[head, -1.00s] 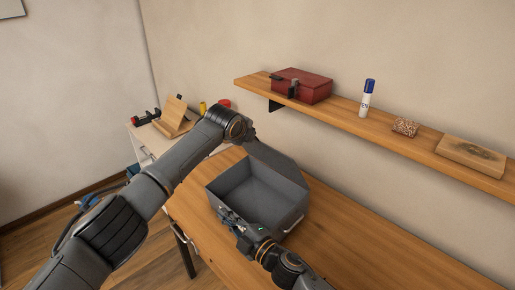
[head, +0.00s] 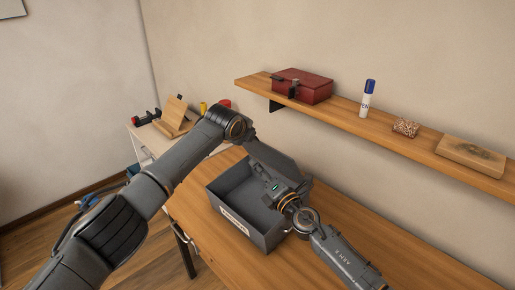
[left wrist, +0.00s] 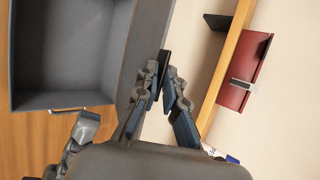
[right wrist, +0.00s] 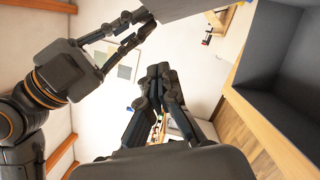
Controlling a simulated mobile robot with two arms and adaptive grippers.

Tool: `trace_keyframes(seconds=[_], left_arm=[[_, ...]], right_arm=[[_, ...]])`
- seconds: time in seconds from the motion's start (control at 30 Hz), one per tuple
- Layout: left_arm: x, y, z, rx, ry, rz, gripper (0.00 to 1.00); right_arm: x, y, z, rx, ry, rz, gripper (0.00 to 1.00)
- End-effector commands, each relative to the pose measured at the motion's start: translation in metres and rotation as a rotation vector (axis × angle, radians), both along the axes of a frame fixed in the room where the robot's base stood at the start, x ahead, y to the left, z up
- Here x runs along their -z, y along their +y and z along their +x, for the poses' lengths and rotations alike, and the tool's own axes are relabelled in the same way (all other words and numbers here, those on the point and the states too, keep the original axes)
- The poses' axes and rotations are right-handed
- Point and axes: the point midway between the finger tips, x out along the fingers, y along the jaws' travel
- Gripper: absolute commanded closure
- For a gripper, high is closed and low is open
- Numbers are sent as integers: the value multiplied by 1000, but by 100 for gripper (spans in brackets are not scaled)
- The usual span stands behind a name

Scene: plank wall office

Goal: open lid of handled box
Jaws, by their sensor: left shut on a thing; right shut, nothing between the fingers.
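The grey handled box (head: 252,233) stands on the wooden table with its lid (head: 278,158) raised open at the back; the inside looks empty. A metal handle (left wrist: 82,110) shows on its side in the left wrist view. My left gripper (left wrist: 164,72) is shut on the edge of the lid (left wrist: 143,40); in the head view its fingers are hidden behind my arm. The right wrist view also shows it holding the lid (right wrist: 182,8). My right gripper (head: 264,174) is shut and empty above the box opening, in front of the lid.
A wall shelf (head: 350,122) behind the table holds a red box (head: 303,88), a blue-capped bottle (head: 367,98), a small speckled block (head: 406,127) and a wooden block (head: 472,153). A side table at the left carries a wooden stand (head: 174,118). The table right of the box is clear.

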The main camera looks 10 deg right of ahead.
Motion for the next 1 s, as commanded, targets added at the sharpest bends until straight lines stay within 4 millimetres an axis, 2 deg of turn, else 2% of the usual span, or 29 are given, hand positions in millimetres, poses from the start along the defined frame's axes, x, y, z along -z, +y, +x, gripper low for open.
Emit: trace_keyframes(seconds=[0.33, 0.4, 0.6, 1.0], left_arm=[[-4, -1, 1, 1, -6, -5, 100], [-4, -1, 1, 1, -6, -5, 100], [-3, -1, 1, 1, -6, -5, 100], [-4, -1, 1, 1, -6, -5, 100]], right_arm=[[-5, 21, 42, -1, 5, 10, 100], [-13, 8, 48, 2, -1, -1, 100], [-23, -6, 59, 1, 3, 0, 100], [-25, -9, 61, 0, 4, 3, 100]])
